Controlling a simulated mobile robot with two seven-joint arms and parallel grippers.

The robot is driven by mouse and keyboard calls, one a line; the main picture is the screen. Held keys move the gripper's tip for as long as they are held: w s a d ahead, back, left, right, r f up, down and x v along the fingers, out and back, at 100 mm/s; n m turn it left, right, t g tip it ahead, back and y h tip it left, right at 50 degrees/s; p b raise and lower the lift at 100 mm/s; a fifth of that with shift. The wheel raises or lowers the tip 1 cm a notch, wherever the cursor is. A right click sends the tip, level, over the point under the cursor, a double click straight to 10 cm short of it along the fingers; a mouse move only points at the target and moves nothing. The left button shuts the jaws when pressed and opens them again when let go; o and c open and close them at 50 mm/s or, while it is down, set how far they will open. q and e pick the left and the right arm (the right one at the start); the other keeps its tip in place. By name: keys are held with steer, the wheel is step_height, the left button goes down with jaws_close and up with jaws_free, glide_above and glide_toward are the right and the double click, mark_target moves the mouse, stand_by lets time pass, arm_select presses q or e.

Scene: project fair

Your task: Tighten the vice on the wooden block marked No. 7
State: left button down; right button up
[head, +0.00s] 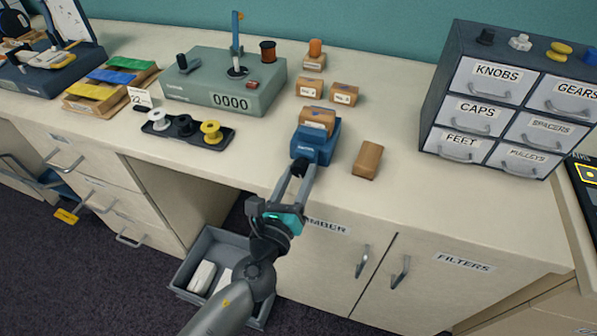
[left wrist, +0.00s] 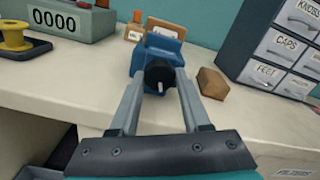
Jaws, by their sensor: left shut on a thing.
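The blue vice (head: 325,146) stands near the front edge of the bench. A wooden block (head: 318,116) with a pale label sits in its top between the jaws. The label is too small to read, so I cannot tell whether it is No. 7. In the left wrist view the vice (left wrist: 160,48) faces me with its dark round knob (left wrist: 158,75). My left gripper (head: 298,172) comes from the front and is shut on this knob, one finger on each side. The gap between jaws and block is hidden. My right gripper is not in view.
A plain wooden block (head: 367,160) lies just right of the vice. Labelled blocks (head: 344,94) stand behind it. A green counter box (head: 190,90) and a spool tray (head: 160,133) are left. A drawer cabinet (head: 440,85) stands right. An open bin (head: 186,268) is below the bench.

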arm_select(q)
steer(key=m+p, duration=0.1)
steer(key=m, duration=0.3)
steer(key=shift+a+m+p, duration=0.1)
steer(key=shift+m+p, duration=0.2)
steer(key=m+p, duration=0.2)
steer(key=m, duration=0.3)
steer(key=shift+r, duration=0.1)
steer(key=m+p, duration=0.3)
steer(key=m, duration=0.3)
steer(key=shift+a, duration=0.1)
steer(key=shift+m+p, duration=1.15)
steer(key=shift+m, duration=1.05)
steer(key=shift+w, duration=0.1)
steer(key=shift+c, duration=1.9)
jaws_free()
steer(key=v, duration=1.5)
steer(key=shift+p, duration=0.3)
